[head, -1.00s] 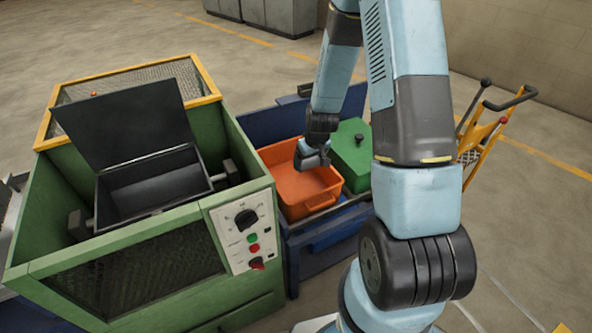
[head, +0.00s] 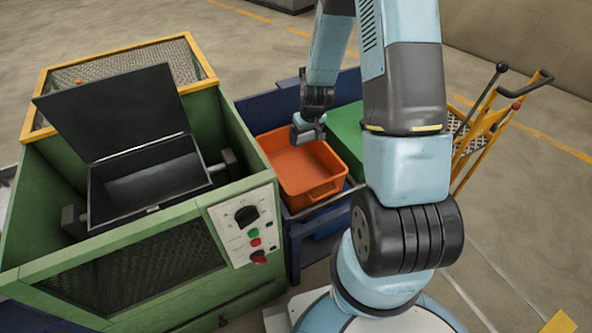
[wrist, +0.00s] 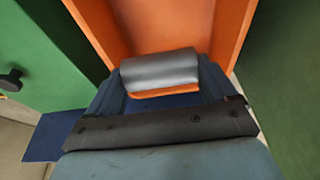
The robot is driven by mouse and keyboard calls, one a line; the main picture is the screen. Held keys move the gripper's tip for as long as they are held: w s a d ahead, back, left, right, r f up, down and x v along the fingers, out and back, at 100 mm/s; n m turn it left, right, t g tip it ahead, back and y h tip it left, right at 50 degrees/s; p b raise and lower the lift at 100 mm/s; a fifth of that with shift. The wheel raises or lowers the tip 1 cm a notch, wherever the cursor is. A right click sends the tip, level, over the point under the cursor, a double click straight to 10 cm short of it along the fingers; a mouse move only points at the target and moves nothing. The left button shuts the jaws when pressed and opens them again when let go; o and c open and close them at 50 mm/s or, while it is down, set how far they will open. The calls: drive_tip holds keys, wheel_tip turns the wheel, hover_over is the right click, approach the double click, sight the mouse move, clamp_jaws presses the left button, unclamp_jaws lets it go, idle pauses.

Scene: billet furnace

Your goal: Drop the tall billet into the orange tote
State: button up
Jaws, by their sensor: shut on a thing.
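The orange tote (head: 318,192) sits open on a blue stand beside the green machine in the head view. Its orange walls (wrist: 232,28) fill the upper middle of the wrist view. My gripper (head: 307,136) is over the far part of the tote in the head view. In the wrist view, a grey metallic billet (wrist: 160,69) lies between the fingers of my gripper (wrist: 161,82), which is shut on it. The billet is not clearly visible in the head view. The tote's floor beneath it is mostly hidden in the wrist view.
A green machine (head: 120,285) with a raised black lid (head: 115,112) and control panel (head: 246,225) stands left of the tote. A green box (head: 346,128) is right of it, partly behind my arm. A yellow trolley (head: 487,125) stands farther right on open floor.

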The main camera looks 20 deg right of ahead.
drive_tip(key=shift+f, duration=2.95)
drive_tip(key=o, duration=1.5)
drive_tip(key=shift+o, duration=0.2)
drive_tip(key=v, duration=1.3)
drive_tip(key=shift+r, duration=0.3)
drive_tip(key=shift+s+r, duration=0.1)
